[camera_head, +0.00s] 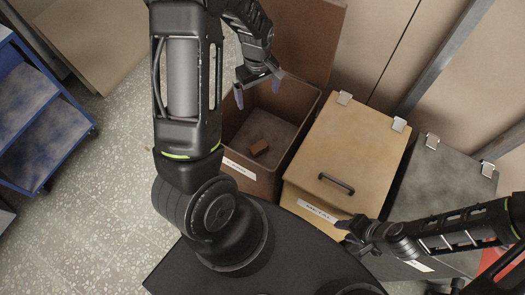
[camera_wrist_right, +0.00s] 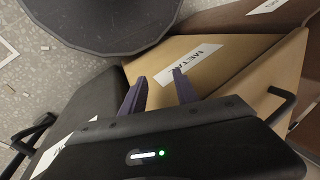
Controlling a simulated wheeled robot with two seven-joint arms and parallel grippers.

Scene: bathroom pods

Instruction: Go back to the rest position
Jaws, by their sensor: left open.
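My left gripper (camera_head: 258,93) hangs over the open brown bin (camera_head: 308,112), its purple fingertips apart with nothing between them. In the right wrist view, the right gripper's two purple fingers (camera_wrist_right: 157,92) are apart and empty, in front of the tan bin (camera_wrist_right: 225,55).
The tan bin has a dark handle (camera_head: 337,184) on its lid. A grey-lidded bin (camera_head: 445,182) stands to its right, partly behind my right arm. A blue shelf cart (camera_head: 35,115) stands at the left. Speckled floor (camera_head: 100,190) is clear between cart and bins.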

